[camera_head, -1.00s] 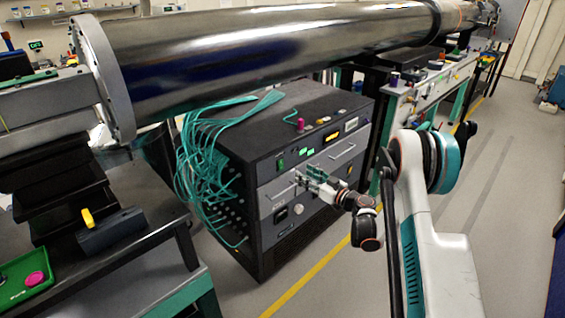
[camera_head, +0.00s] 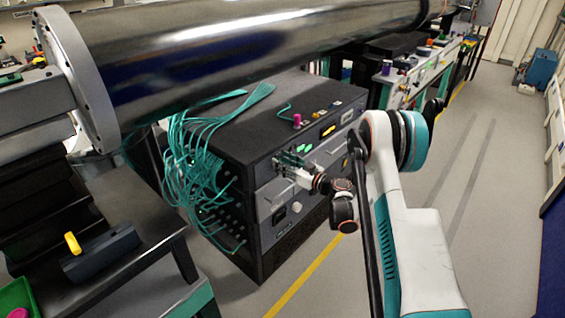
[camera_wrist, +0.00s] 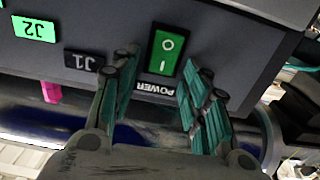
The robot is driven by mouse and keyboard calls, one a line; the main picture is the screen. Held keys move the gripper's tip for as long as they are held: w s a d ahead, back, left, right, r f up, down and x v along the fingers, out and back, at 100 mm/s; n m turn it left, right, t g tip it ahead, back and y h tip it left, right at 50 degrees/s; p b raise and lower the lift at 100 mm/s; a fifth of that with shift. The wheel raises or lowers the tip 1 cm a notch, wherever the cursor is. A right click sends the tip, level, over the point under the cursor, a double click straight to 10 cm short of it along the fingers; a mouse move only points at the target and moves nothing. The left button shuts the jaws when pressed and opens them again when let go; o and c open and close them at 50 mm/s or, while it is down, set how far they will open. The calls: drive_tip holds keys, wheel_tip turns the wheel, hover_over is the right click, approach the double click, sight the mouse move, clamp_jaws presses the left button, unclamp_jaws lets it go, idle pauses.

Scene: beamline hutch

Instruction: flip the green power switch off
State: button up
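The green power switch (camera_wrist: 165,52) is a rocker in a black frame, marked O and I, on the dark front panel of the rack (camera_head: 285,215). The wrist view shows it upside down, with an inverted POWER label (camera_wrist: 158,89) beside it. My gripper (camera_wrist: 164,68) is open, its teal-padded fingers apart on either side of the switch, with nothing between them. Whether the fingers touch the panel is unclear. In the head view my gripper (camera_head: 284,161) is at the rack's upper left front and hides the switch.
A black label J1 (camera_wrist: 83,63) and a lit green J2 button (camera_wrist: 34,29) sit beside the switch. Teal cables (camera_head: 190,165) hang on the rack's left side. A large metal pipe (camera_head: 240,50) runs above.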

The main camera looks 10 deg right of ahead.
clamp_jaws()
drive_tip(key=shift+f, duration=0.1)
drive_tip(key=shift+s+d+f+t+y, duration=0.1)
drive_tip(key=shift+f+t+y, duration=0.05)
drive_tip(key=shift+t+y, duration=0.4)
drive_tip(key=shift+s+d+f+t+y, duration=0.1)
drive_tip(key=shift+t+y, duration=0.25)
drive_tip(key=shift+t, duration=0.3)
drive_tip(key=shift+o, duration=1.1)
unclamp_jaws()
drive_tip(key=shift+r, duration=0.1)
wheel_tip(320, 180, up, 10)
drive_tip(key=shift+f, duration=0.1)
